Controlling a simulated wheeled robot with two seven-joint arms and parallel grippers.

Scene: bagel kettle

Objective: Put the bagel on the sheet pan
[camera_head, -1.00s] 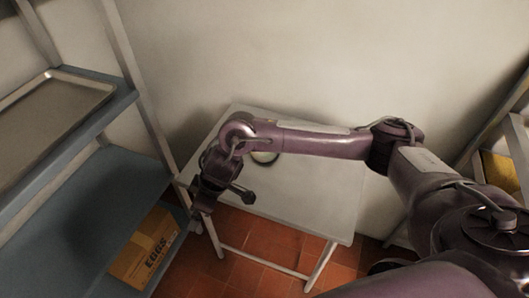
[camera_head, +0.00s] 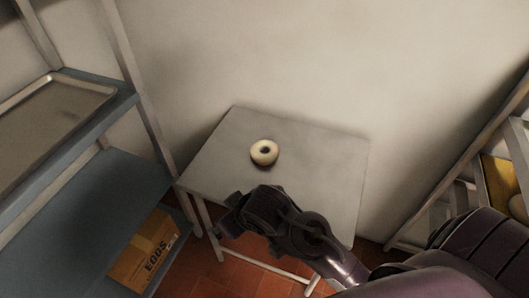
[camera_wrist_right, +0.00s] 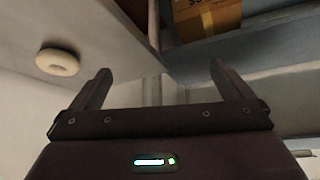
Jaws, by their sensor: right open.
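A pale, ring-shaped bagel (camera_head: 264,153) lies on the grey table. It also shows at the left of the right wrist view (camera_wrist_right: 58,62). The sheet pan (camera_head: 52,118) is a metal tray on the upper shelf at the left. My right gripper (camera_head: 226,212) is near the table's front left edge, in front of the bagel and apart from it. In the right wrist view its two fingers (camera_wrist_right: 160,82) stand wide apart with nothing between them. My left gripper is in neither view.
The grey table (camera_head: 320,170) is otherwise bare. A blue shelf rack (camera_head: 110,190) stands at the left, with a cardboard egg box (camera_head: 148,252) below. Another rack (camera_head: 500,170) stands at the right. A wall closes off the back.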

